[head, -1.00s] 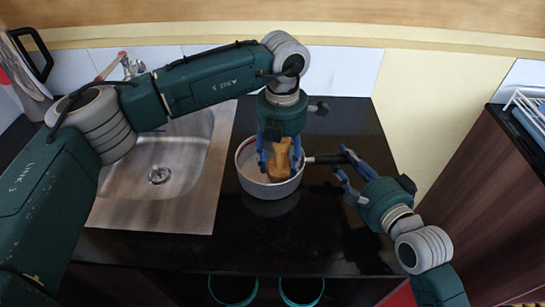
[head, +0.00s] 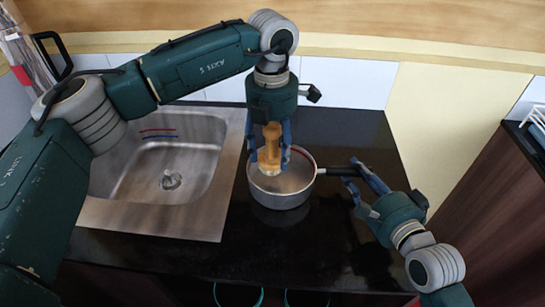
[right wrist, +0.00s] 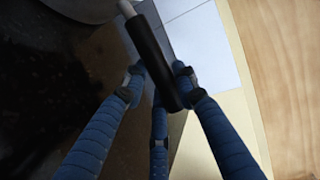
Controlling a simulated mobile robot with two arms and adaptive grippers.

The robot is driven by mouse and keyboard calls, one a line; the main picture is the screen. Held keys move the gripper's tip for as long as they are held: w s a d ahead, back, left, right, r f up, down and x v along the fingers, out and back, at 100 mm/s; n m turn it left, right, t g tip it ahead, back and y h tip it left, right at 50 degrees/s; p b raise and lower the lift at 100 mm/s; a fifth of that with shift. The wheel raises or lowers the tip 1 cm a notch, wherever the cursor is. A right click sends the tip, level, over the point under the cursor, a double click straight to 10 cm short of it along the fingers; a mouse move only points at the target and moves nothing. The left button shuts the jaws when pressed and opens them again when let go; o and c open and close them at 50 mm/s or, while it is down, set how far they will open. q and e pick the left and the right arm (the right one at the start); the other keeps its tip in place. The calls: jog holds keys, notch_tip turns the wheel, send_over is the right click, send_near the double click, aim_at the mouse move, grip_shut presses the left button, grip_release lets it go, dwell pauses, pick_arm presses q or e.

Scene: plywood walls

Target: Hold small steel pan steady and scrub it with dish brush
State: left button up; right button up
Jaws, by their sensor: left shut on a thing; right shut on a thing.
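The small steel pan (head: 298,193) sits on the black counter, its dark handle (head: 330,171) pointing right. The handle also shows in the right wrist view (right wrist: 150,55). My right gripper (head: 354,180) is shut on the handle, its blue fingers on both sides in the right wrist view. The dish brush (head: 271,148) has a tan wooden body and stands nearly upright over the left part of the pan. My left gripper (head: 269,160) is shut on it from above. The brush's lower end is inside the pan's rim; whether it touches the bottom I cannot tell.
A steel sink (head: 160,185) is set into the counter left of the pan. The black counter (head: 310,250) is clear in front of the pan. A dark wooden cabinet (head: 500,215) stands at the right, with a white rack (head: 538,120) on top.

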aim_at(272, 140)
pick_arm(q)
jog(key=shift+r, duration=1.6)
pick_arm(e)
jog(key=shift+f, duration=0.1)
jog(key=o, duration=1.3)
jog(key=shift+c, duration=0.2)
jog(key=v, duration=1.2)
